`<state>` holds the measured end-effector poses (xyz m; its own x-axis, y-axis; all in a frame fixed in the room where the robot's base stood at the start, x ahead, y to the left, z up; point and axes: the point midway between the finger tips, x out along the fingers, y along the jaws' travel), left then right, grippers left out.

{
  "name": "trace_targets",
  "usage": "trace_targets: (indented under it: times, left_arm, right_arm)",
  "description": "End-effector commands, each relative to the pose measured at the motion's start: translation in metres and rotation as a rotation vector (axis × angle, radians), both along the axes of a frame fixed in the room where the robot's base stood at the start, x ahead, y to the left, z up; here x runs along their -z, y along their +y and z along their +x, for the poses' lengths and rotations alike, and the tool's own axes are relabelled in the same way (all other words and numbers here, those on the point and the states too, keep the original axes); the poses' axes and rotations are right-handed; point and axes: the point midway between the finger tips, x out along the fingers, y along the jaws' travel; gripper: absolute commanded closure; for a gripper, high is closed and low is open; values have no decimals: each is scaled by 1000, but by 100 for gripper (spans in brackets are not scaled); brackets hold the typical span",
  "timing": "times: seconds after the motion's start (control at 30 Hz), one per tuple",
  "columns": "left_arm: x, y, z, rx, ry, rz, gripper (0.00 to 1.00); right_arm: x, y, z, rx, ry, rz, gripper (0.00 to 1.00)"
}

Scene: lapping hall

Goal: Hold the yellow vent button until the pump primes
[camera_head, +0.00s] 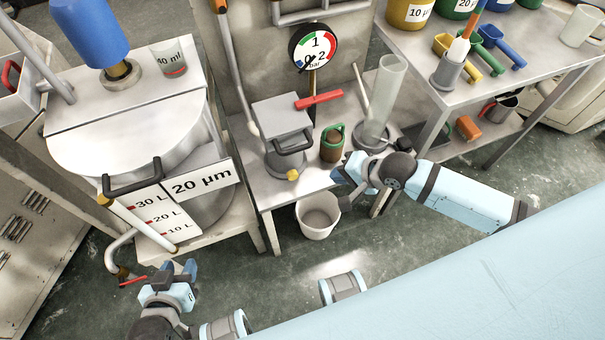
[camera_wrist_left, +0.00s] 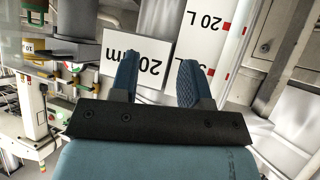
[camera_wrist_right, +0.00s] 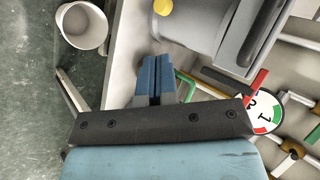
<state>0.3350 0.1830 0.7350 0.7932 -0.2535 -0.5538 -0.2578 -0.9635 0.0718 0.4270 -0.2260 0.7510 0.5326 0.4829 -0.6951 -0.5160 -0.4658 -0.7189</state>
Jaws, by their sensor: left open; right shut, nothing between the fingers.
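The yellow vent button (camera_head: 293,175) sits low on the front of the grey pump (camera_head: 281,120), which stands on the bench. The button also shows at the top edge of the right wrist view (camera_wrist_right: 163,7). My right gripper (camera_head: 337,175) is shut and empty, to the right of the button and apart from it; its closed fingers (camera_wrist_right: 154,75) point toward the pump's side in the right wrist view. My left gripper (camera_head: 178,267) is open and empty, low in front of the tank. Its spread fingers show in the left wrist view (camera_wrist_left: 161,65). The round pressure gauge (camera_head: 313,47) hangs behind the pump.
A white bucket (camera_head: 318,227) stands on the floor below the button. A green-handled brown container (camera_head: 332,151) and a clear cylinder (camera_head: 382,100) stand right of the pump. A red lever (camera_head: 319,99) juts out behind it. The large tank (camera_head: 130,145) stands left.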

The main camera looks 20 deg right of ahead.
Motion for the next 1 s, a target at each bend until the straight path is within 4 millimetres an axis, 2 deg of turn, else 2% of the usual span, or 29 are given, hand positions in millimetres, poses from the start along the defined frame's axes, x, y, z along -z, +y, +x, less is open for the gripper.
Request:
trace_targets:
  times: [0.27,0.7,1.0]
  left_arm:
    - [5,0,0,1,0,2,57]
    - [14,1,3,13,-22,16,57]
    - [12,0,5,16,-37,18,57]
  right_arm:
    - [11,7,7,0,-1,1,100]
    - [73,50,55,-1,-2,0,100]
    - [96,66,73,-1,-2,-2,100]
